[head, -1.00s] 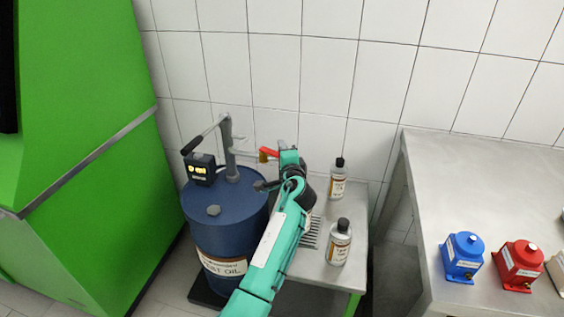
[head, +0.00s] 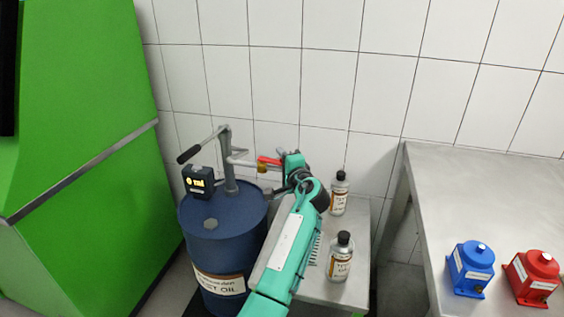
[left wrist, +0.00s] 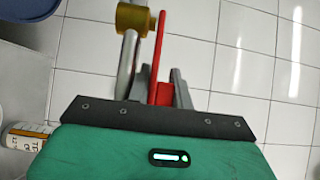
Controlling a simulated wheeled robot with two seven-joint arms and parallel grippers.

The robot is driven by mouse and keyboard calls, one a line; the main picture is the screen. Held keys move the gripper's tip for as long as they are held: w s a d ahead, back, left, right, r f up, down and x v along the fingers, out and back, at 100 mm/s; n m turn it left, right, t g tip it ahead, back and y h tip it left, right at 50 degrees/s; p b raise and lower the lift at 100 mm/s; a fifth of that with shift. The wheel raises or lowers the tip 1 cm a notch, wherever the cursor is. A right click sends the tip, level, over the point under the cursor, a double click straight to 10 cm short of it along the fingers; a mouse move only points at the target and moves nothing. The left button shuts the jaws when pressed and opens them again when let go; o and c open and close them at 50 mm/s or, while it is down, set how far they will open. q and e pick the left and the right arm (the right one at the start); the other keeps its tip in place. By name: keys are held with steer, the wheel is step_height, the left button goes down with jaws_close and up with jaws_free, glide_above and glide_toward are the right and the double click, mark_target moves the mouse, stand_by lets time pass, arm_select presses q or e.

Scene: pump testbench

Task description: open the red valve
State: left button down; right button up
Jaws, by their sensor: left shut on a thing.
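The red valve handle (head: 269,161) sits on a brass valve body (head: 262,168) at the end of the pump spout above the blue drum. My left gripper (head: 283,164) is at the handle's right end in the head view. In the left wrist view, the red handle (left wrist: 158,62) runs between the two grey fingers of my left gripper (left wrist: 154,82), which is shut on it. The brass body (left wrist: 137,18) lies just beyond the fingertips. Part of the handle is hidden in the gripper. My right gripper is not in view.
The blue drum (head: 222,240) carries a grey hand pump and a small black display (head: 200,182). Two bottles (head: 340,257) stand on a low table close to my arm. A green cabinet (head: 70,150) is at left; a steel bench (head: 480,185) with blue and red containers is at right.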

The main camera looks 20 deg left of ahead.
arm_select(q)
steer(key=shift+w+r, duration=0.1)
steer(key=shift+r, duration=0.45)
steer(key=c, duration=1.5)
jaws_free()
steer(key=shift+o, duration=0.6)
steer(key=shift+f, duration=0.1)
steer(key=shift+f, duration=0.3)
